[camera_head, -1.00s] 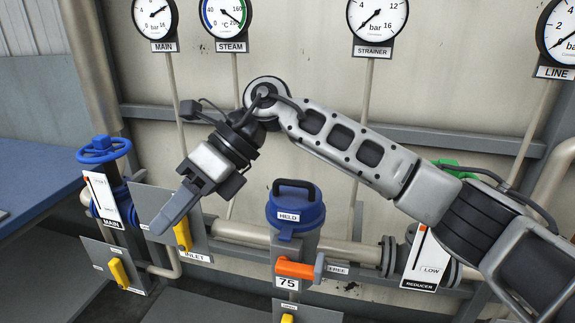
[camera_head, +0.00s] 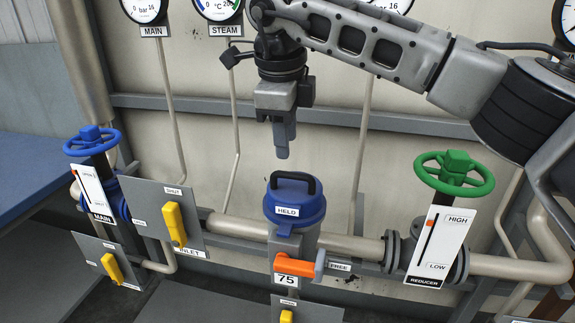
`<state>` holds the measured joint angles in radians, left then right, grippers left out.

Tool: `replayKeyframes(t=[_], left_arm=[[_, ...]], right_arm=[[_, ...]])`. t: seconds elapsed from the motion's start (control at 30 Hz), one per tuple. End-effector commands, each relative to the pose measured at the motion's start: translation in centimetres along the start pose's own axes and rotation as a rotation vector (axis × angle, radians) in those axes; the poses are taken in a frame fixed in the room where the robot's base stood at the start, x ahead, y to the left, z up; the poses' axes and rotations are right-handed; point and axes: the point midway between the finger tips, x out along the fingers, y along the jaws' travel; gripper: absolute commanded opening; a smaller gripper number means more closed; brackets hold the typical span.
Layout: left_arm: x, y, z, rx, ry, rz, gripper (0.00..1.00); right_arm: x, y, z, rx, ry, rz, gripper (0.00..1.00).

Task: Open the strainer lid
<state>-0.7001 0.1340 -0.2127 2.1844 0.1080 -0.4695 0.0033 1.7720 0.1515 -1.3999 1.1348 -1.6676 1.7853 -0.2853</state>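The strainer is a grey pot with a blue lid (camera_head: 290,206) that carries a black handle (camera_head: 291,183) and a HELD label. The lid sits closed on the pot at the centre of the head view. An orange lever (camera_head: 294,264) is below it, beside a FREE label and a 75 plate. My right gripper (camera_head: 281,153) points down just above and slightly left of the black handle, apart from it. Its fingers show edge-on, so I cannot tell whether they are open. My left gripper is not in view.
A yellow inlet lever (camera_head: 174,225) on a grey plate stands left of the strainer. A blue MAIN handwheel (camera_head: 92,141) is farther left. A green REDUCER handwheel (camera_head: 454,174) is to the right. Pipes run along the wall behind. Space directly above the lid is free except for my gripper.

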Motion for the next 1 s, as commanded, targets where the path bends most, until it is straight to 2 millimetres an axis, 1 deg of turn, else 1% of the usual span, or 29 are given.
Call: replayKeyframes(t=[0.03,0.1,0.2,0.3,0.5,0.77,0.8,0.87,0.9,1.0], left_arm=[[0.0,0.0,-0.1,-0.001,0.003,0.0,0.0],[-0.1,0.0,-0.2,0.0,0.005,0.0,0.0],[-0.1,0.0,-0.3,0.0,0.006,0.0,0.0],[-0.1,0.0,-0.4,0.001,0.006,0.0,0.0],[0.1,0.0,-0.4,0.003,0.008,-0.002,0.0],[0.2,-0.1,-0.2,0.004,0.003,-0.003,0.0],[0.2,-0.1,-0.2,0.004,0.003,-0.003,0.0],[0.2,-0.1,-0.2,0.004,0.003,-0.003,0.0],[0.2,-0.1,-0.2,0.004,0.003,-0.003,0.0],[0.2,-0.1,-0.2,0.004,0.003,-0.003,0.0]], right_arm=[[1.2,0.0,-0.1,0.001,0.002,0.004,0.34],[2.6,0.1,0.0,0.0,0.001,0.003,0.34],[4.2,0.1,0.0,0.0,0.0,0.003,0.34],[5.5,0.1,0.0,0.0,0.001,0.002,0.34],[6.6,0.1,0.0,0.0,-0.001,0.002,0.34],[6.7,0.0,0.0,0.0,-0.001,0.001,0.34],[6.6,0.0,0.0,0.0,-0.001,0.001,0.23],[6.6,0.0,0.0,0.0,-0.001,0.001,0.06],[6.6,0.0,0.0,0.0,-0.001,0.001,0.0],[6.6,0.0,0.0,0.0,-0.001,0.001,0.0]])
